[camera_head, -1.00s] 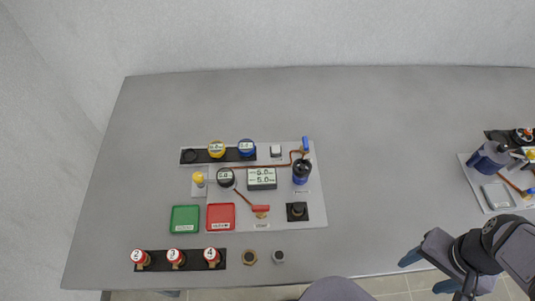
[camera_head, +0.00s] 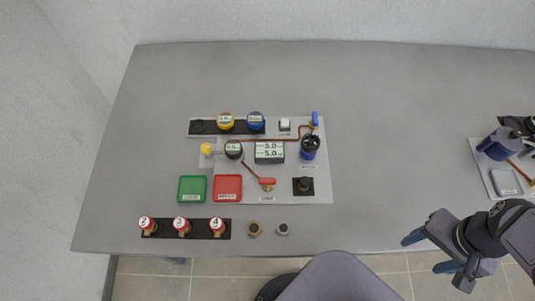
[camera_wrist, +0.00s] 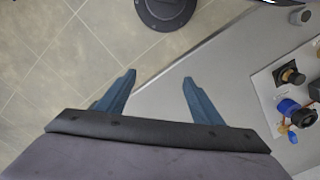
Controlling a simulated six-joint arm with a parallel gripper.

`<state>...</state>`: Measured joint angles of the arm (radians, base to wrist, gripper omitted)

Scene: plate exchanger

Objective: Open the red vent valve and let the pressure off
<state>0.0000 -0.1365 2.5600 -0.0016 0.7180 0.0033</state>
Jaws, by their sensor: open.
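The red vent valve (camera_head: 267,181) is a small red lever on a brass fitting at the lower middle of the light panel (camera_head: 320,190) in the head view. A display (camera_head: 269,151) above the valve appears to read 5.0 on both lines. My gripper (camera_head: 424,251) is at the table's front edge, well right of the valve and apart from it. In the wrist view my gripper (camera_wrist: 158,82) is open, with nothing between its blue fingers.
A green tray (camera_head: 192,177) and a red tray (camera_head: 240,178) lie left of the valve. Red numbered knobs stand on a black strip (camera_head: 200,231) in front. The table between panel and gripper is clear.

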